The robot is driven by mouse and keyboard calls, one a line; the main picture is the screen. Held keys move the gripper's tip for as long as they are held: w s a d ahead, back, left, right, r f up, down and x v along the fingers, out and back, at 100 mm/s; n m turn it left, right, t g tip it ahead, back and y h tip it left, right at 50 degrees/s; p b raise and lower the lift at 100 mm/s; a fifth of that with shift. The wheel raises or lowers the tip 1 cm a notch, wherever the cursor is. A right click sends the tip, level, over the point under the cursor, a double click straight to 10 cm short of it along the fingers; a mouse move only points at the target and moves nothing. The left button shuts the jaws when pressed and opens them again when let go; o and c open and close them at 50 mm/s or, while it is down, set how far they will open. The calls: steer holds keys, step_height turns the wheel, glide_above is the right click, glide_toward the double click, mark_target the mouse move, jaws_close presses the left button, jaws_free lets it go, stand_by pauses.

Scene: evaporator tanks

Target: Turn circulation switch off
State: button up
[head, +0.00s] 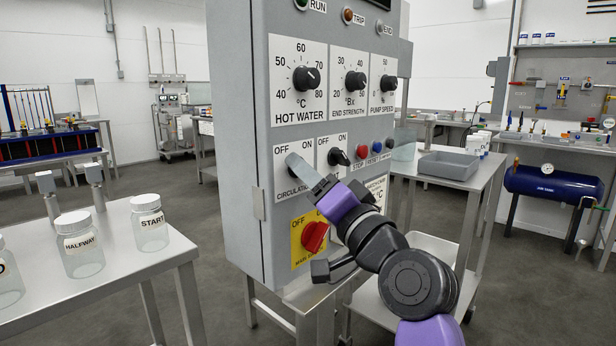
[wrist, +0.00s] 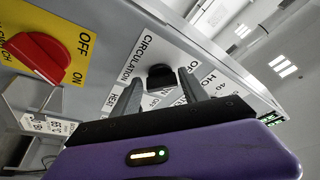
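The circulation switch is a black knob on a white plate (head: 281,152) marked OFF at left and ON at right, on the front of the grey control box. In the head view my gripper (head: 304,172) covers the knob. In the wrist view the black knob (wrist: 160,77) shows beside the word CIRCULATION. My gripper (wrist: 158,80) is open there, one finger on each side of the knob, with gaps visible between. I cannot tell which way the knob points or how deep the fingers reach.
A second black OFF/ON knob (head: 338,157) sits just right, with stop and reset buttons beyond. The red main switch (head: 314,237) is below on a yellow plate. Three dials, including hot water (head: 305,78), are above. A bench with labelled jars (head: 149,223) stands at left.

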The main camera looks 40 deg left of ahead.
steer(key=shift+o, duration=0.7)
steer(key=p+v, duration=0.1)
steer(key=v, duration=0.6)
steer(key=shift+d, duration=0.35)
steer(key=shift+s, duration=0.1)
